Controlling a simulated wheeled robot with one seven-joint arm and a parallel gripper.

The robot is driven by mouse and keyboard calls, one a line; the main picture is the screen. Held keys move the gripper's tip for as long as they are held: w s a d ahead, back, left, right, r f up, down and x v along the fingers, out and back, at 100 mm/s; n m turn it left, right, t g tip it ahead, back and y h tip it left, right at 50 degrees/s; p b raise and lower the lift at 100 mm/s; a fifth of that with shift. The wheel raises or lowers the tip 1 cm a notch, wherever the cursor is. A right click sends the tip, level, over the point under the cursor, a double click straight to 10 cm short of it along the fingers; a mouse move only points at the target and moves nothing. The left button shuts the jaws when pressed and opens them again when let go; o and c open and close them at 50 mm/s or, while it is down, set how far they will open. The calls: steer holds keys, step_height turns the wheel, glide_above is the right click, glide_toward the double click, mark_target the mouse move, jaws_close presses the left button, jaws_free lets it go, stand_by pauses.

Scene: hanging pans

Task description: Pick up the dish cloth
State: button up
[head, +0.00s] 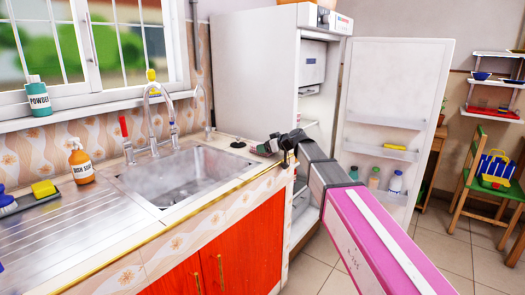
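I cannot make out a dish cloth anywhere in the head view. My gripper (264,148) is at the far right corner of the counter, beside the right end of the metal sink (185,172). My pink and white arm reaches to it from the lower right. The gripper is small and dark here, and I cannot see whether its fingers are apart or hold anything. The wrist hides part of the counter's corner and the fridge front behind it.
An orange dish soap bottle (80,163), a yellow sponge (43,188) and the tap (152,115) stand left of and behind the sink. A black plug (238,144) lies by the gripper. The fridge door (392,95) is open on the right. Red cabinets (245,245) are below.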

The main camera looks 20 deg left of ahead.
steer(key=shift+r, duration=0.15)
steer(key=shift+r, duration=0.6)
step_height(320, 180, up, 2)
steer(key=shift+r, duration=0.15)
steer(key=s+d+r, duration=0.4)
steer(key=s+r, duration=0.3)
steer(key=s, duration=0.3)
steer(key=shift+s+d, duration=0.3)
steer(key=shift+d, duration=0.1)
steer(key=shift+r, duration=0.1)
